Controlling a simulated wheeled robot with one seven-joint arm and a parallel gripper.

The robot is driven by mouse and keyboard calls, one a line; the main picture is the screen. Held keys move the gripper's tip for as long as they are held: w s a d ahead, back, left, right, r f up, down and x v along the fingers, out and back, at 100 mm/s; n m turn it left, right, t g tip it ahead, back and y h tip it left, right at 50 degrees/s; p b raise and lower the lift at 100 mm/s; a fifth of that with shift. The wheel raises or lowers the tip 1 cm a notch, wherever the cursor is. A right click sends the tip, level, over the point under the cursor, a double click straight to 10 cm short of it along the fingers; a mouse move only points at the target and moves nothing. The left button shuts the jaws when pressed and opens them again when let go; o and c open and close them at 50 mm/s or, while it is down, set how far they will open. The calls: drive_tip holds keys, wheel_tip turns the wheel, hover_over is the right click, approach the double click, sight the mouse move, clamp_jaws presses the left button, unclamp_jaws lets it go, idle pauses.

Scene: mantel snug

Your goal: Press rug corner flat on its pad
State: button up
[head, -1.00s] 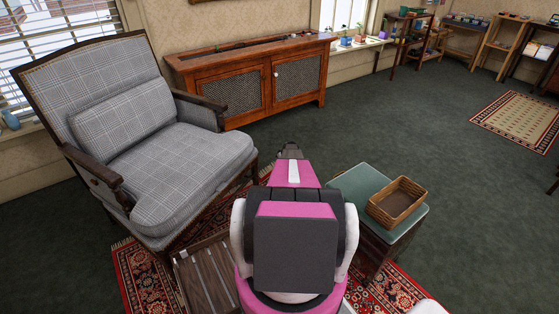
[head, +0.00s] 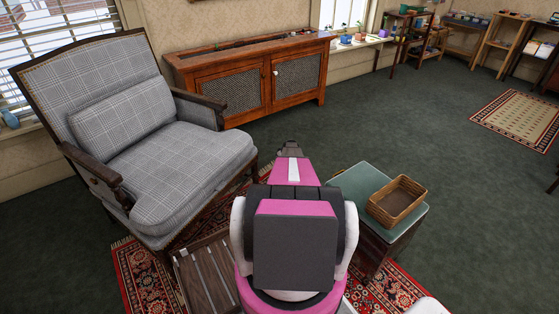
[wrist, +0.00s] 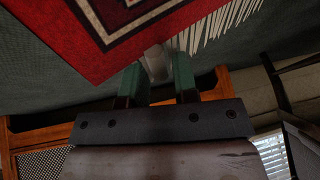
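The red patterned rug (head: 145,275) lies under the armchair and the small table, with much of it hidden by furniture and my arm. In the wrist view a red rug corner (wrist: 92,62) with a pale fringe (wrist: 215,30) along one edge shows close to my gripper (wrist: 158,68). The gripper's two green fingers are apart. A small pale piece (wrist: 157,63) shows between the fingertips; I cannot tell whether it is the pad. Whether the corner lies flat, or touches a finger, is unclear.
A grey plaid armchair (head: 180,165) stands left, with a slatted wooden piece (head: 208,280) in front. A teal-topped table (head: 352,186) holding a wicker basket (head: 397,200) stands right. A wooden cabinet (head: 245,85) is along the back wall. Green carpet (head: 470,200) is open at right.

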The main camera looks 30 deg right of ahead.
drive_tip(key=v, duration=1)
drive_tip(key=shift+s+r, duration=0.15)
drive_tip(key=shift+r, duration=0.15)
drive_tip(key=shift+s+d, duration=0.1)
drive_tip(key=shift+d, duration=0.05)
